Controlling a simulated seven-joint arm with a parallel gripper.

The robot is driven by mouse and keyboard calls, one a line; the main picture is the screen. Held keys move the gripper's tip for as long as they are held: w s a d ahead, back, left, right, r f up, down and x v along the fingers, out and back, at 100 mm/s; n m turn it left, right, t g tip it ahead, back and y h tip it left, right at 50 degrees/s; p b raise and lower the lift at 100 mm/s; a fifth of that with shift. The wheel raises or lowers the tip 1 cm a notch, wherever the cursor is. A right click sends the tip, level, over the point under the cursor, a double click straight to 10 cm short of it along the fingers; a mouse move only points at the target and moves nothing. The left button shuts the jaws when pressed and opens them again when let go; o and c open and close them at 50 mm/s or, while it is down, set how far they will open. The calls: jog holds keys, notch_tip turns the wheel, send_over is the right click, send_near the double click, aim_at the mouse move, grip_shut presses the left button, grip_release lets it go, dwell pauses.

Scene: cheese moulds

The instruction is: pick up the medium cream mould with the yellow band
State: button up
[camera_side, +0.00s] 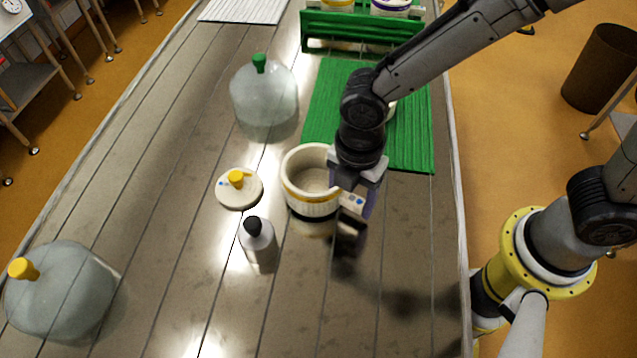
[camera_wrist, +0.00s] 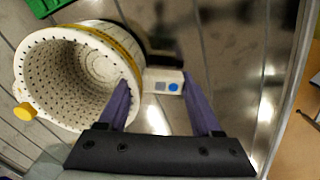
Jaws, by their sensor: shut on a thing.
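The cream mould (camera_side: 308,196) with a yellow band is an open, round tub in the middle of the table. In the wrist view the mould (camera_wrist: 45,55) fills the upper left, its perforated inside showing. A pale side tab (camera_wrist: 163,80) with blue marks sticks out from it. My gripper (camera_side: 353,198) is at the right side of the mould, shut on this tab. In the wrist view my purple fingers (camera_wrist: 158,84) stand either side of the tab. The mould is roughly upright; I cannot tell whether its base is clear of the table.
A cream lid (camera_side: 240,196) with a yellow knob and a grey bottle (camera_side: 258,240) with a black cap stand left of the mould. Clear domes (camera_side: 264,100) (camera_side: 60,290) stand farther left. A green mat (camera_side: 415,130) and green rack (camera_side: 340,32) lie behind. The front table is clear.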

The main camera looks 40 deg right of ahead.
jog(key=shift+r, duration=0.1)
grip_shut()
jog(key=shift+w+r, duration=0.1)
jog(key=shift+r, duration=0.5)
jog(key=s+d+r, duration=0.9)
jog(key=s+r, duration=0.1)
jog(key=r, duration=0.1)
jog(key=shift+s+r, duration=0.3)
jog(key=shift+s, duration=0.1)
